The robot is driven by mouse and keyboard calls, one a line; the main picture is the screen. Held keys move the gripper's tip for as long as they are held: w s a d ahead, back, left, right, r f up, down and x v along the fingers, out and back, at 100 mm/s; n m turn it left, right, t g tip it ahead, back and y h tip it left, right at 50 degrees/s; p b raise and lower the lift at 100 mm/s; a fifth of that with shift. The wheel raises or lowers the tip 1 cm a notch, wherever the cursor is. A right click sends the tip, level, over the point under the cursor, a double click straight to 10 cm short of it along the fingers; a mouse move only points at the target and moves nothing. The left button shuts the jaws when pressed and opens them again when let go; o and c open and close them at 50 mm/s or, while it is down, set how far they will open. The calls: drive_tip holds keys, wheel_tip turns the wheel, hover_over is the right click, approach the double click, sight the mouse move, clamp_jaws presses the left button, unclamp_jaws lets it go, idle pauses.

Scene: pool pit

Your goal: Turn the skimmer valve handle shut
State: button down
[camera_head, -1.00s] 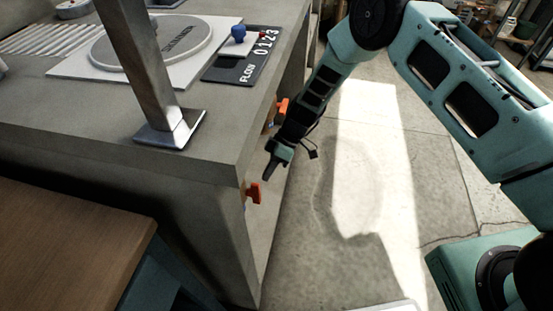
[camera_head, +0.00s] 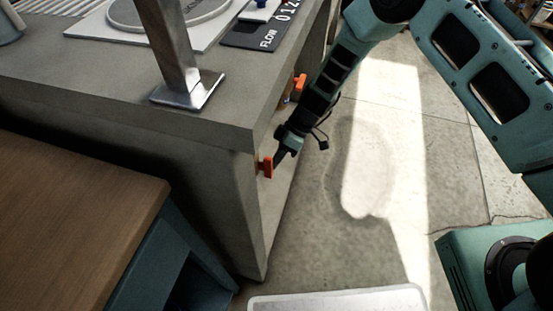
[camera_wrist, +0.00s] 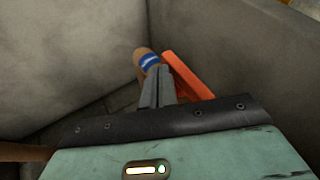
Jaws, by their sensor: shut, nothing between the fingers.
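Two orange valve handles stick out from the side of the concrete counter, a near one (camera_head: 266,166) and a far one (camera_head: 300,82). I cannot read which is the skimmer valve. My gripper (camera_head: 278,162) is shut and empty, its tips close beside the near handle. In the wrist view an orange handle (camera_wrist: 188,74) slants just right of my closed fingers (camera_wrist: 159,74). A tan pipe with a blue band (camera_wrist: 149,62) lies beyond the fingertips. I cannot tell whether the fingers touch the handle. The fingers hide part of the pipe and the handle's base.
The concrete counter (camera_head: 120,100) carries a metal post (camera_head: 185,85) and a dark FLOW panel (camera_head: 258,35). A wooden-topped bench (camera_head: 70,220) stands at the lower left. A pale panel (camera_head: 340,298) lies at the bottom. The floor (camera_head: 370,170) right of the counter is open.

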drive_tip(key=shift+f+g+y+b, duration=0.4)
drive_tip(key=shift+g+b, duration=0.3)
drive_tip(key=shift+b, duration=0.25)
drive_tip(key=s+m+g+y+b, duration=0.1)
drive_tip(key=g+y+b, duration=0.1)
drive_tip(key=b, duration=0.3)
drive_tip(key=s+f+m+g+y+b, duration=0.1)
drive_tip(key=m+g+y+b, duration=0.1)
drive_tip(key=g+b, duration=0.3)
drive_tip(key=s+a+f+m+g+y+b, duration=0.1)
drive_tip(key=m+g+y+b, duration=0.1)
drive_tip(key=g+y+b, duration=0.1)
drive_tip(key=shift+s+a+f+g+y+b, duration=0.1)
drive_tip(key=shift+s+g+y+b, duration=0.15)
drive_tip(key=shift+y+b, duration=0.75)
drive_tip(key=shift+h+b, duration=0.3)
drive_tip(key=shift+b, duration=0.1)
